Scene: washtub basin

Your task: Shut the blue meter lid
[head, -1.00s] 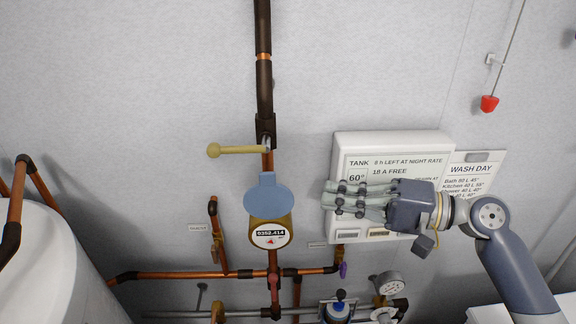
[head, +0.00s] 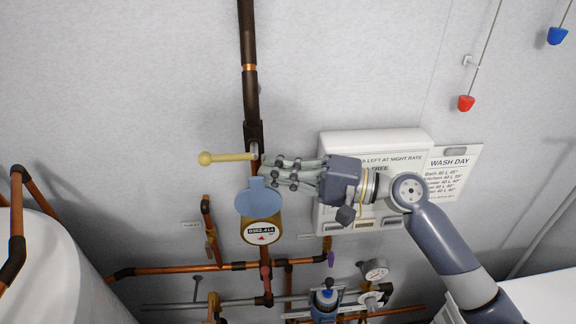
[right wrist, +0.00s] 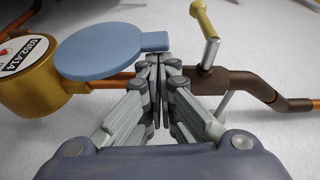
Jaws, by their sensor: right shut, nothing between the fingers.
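The blue meter lid (head: 257,203) stands open above the brass water meter (head: 263,236), whose dial shows its number. The lid's small tab points up. In the right wrist view the lid (right wrist: 108,52) is a flat blue disc with its tab reaching right, near my fingertips. My right gripper (head: 268,168) is shut and empty, with its fingertips close to the tab at its upper right. In the right wrist view the shut fingertips (right wrist: 158,66) are beside the tab; I cannot tell whether they touch it. My left gripper is not in view.
A yellow-handled lever valve (head: 228,157) sits just left of my fingertips. A white control box (head: 385,142) is behind my right gripper. A white tank (head: 55,265) stands left.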

